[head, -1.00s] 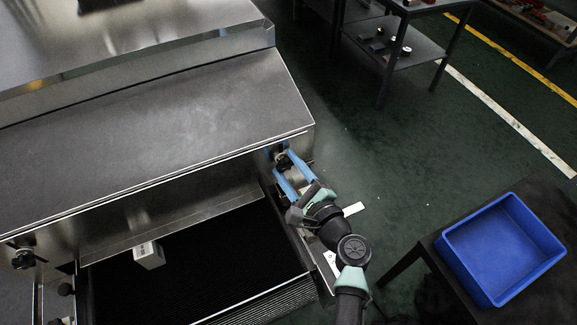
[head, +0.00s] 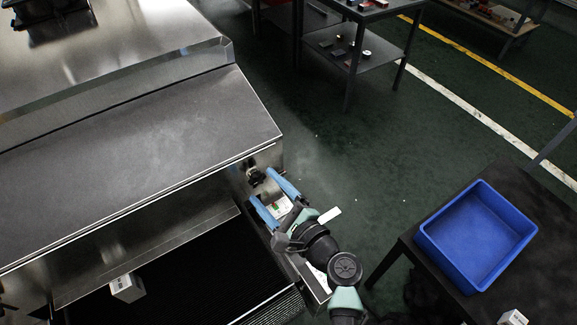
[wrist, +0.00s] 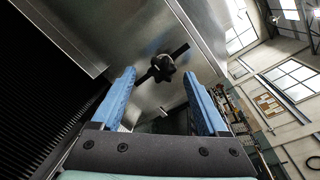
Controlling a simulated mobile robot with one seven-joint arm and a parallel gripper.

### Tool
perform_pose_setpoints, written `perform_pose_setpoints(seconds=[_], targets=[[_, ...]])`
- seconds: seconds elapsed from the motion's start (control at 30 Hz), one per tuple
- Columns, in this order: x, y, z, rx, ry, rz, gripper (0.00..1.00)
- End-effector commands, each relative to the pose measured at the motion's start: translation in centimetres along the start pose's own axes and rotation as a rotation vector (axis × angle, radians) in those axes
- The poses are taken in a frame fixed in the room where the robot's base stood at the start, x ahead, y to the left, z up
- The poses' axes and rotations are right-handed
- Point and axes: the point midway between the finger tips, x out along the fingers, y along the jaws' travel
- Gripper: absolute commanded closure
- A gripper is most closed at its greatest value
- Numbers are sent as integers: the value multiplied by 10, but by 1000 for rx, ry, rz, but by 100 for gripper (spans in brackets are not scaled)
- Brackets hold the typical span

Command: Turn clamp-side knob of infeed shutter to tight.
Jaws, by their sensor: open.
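A dark lobed knob (head: 255,174) sits on the metal end face of the dryer, at the right end of the infeed opening. In the wrist view the knob (wrist: 163,66) is in front of a dark slanting bar or slot on the shiny panel. My gripper (head: 262,186) is open, its blue fingers pointing at the knob. In the wrist view my gripper (wrist: 160,76) has the knob between and a little beyond its fingertips, apart from both. I cannot read any tight mark or the knob's setting.
A white box (head: 127,288) lies on the black conveyor belt (head: 200,270). A blue bin (head: 478,235) stands on a dark table at the right. A shelf table (head: 365,60) stands at the back. Green floor between them is clear.

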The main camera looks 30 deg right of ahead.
Motion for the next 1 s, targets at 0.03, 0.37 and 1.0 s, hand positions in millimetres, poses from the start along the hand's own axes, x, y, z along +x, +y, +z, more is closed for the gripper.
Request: perform_pose_setpoints(seconds=[0.03,0.37,1.0], targets=[[-13,1,-3,1,4,-1,23],[-82,2,-2,2,5,2,23],[-104,1,-1,2,3,2,23]])
